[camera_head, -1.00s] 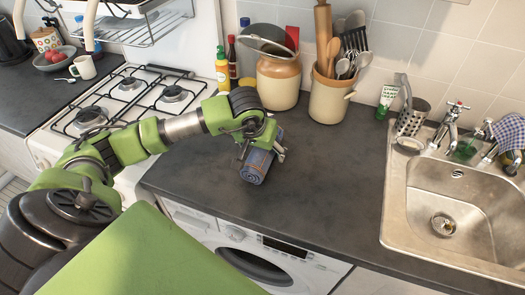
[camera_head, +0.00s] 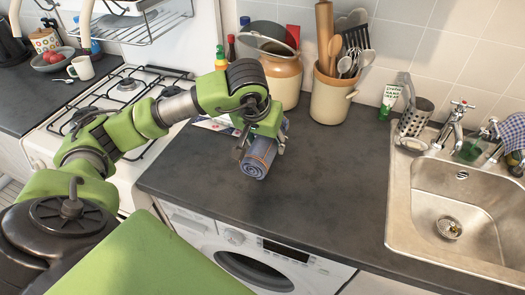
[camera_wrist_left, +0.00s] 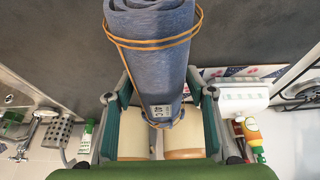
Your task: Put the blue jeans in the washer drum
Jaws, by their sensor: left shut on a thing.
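The blue jeans (camera_head: 257,158) are a tight roll bound with thin orange bands. My left gripper (camera_head: 262,143) is shut on the roll and holds it above the dark counter, apparently clear of it. In the left wrist view the jeans (camera_wrist_left: 152,50) stick out away from me between the two fingers of my left gripper (camera_wrist_left: 160,108). The white washer (camera_head: 200,232) stands under the counter below the roll. Only its panel and the top of its dark round door show; I cannot tell whether the door is open. The drum is hidden. My right gripper is not in view.
The counter (camera_head: 315,190) is clear between the jeans and the steel sink (camera_head: 398,226) at right. A utensil crock (camera_head: 329,100) and a wider pot (camera_head: 281,78) stand at the back. The gas hob (camera_head: 125,95) lies left. The counter's front edge overhangs the washer.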

